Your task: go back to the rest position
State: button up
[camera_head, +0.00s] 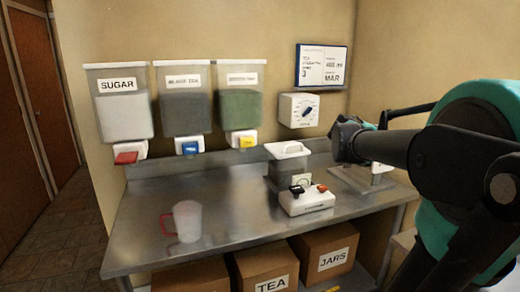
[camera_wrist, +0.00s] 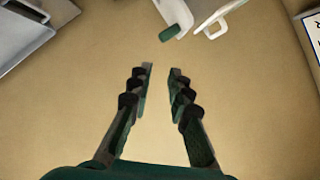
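My gripper (camera_wrist: 161,70) is open in the wrist view, its two dark fingers apart with only tan wall or floor colour between them. In the head view my gripper (camera_head: 347,140) is in the air at the right, above the steel counter (camera_head: 235,222). Its fingers are too small and dark to read there. No object shows between the fingers in the wrist view.
Three wall dispensers hang at the back: sugar (camera_head: 122,118), a dark one (camera_head: 186,113) and a green one (camera_head: 240,108). A clear jug with red handle (camera_head: 187,222), a lidded bucket (camera_head: 290,165) and a white switch box (camera_head: 307,201) stand on the counter. Cardboard boxes (camera_head: 265,270) sit below.

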jog(key=s+a+f+n+g+y, duration=0.1)
jog(key=s+a+f+n+y, duration=0.3)
jog(key=f, duration=0.7)
jog(key=s+a+f+n+g+y, duration=0.2)
jog(key=s+a+f+n, duration=0.45)
jog(key=f, duration=0.45)
jog(key=s+a+f+n+g+y, duration=0.1)
jog(key=s+a+f+n+y, duration=0.4)
jog(key=s+a+f+n, duration=0.4)
jog(key=s+a+f, duration=0.2)
jog(key=s+f, duration=0.1)
jog(key=shift+s+a+f, duration=0.2)
jog(key=shift+a+f, duration=0.1)
jog(key=shift+f, duration=0.05)
